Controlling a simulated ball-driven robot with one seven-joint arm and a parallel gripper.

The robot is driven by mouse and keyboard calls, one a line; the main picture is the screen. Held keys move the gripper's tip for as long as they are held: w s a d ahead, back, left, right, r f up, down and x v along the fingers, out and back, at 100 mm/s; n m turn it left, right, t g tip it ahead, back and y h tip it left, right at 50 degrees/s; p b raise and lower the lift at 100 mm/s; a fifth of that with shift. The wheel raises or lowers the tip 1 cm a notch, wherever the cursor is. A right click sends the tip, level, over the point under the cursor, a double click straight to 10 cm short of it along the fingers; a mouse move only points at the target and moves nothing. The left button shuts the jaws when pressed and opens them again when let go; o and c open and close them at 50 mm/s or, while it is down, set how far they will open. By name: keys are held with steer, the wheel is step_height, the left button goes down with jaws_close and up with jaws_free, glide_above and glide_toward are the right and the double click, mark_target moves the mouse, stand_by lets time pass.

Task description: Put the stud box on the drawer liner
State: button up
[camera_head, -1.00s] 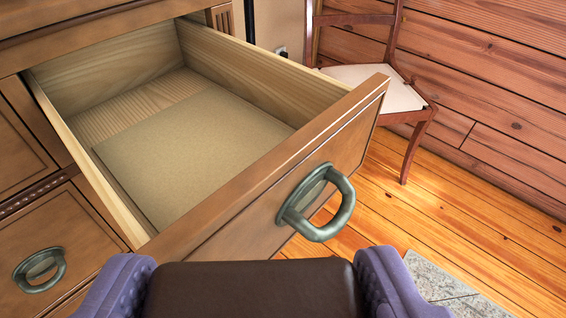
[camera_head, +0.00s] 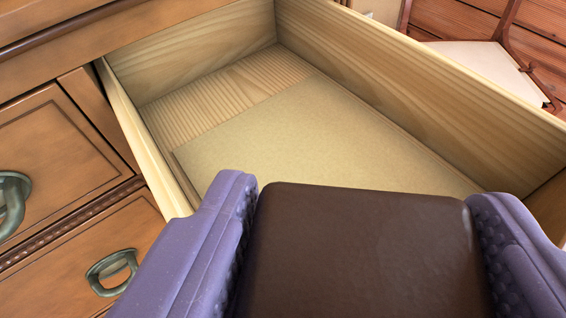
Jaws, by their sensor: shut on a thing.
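The stud box (camera_head: 362,250) is a dark brown, leather-like block with rounded edges at the bottom middle. My gripper (camera_head: 362,225) has purple fingers on both sides of it and is shut on it. The drawer liner (camera_head: 330,140) is a flat beige sheet on the floor of the open drawer. The box is seen in front of the liner's near part and hides it. The box appears held above the drawer; its height over the liner is hard to tell.
The open wooden drawer (camera_head: 420,90) has raised side walls and a back wall. Bare drawer floor (camera_head: 225,90) shows behind the liner. Dresser fronts with metal handles (camera_head: 112,270) stand at left. A chair (camera_head: 485,68) with a pale seat stands at upper right.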

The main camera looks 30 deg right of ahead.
mark_target(327, 279)
steer(key=shift+w+d+f, duration=0.1)
steer(key=shift+w+d, duration=0.05)
steer(key=shift+w, duration=0.5)
steer(key=shift+f+b, duration=1.7)
steer(key=shift+f, duration=0.6)
steer(key=o, duration=1.1)
steer(key=shift+c, duration=0.2)
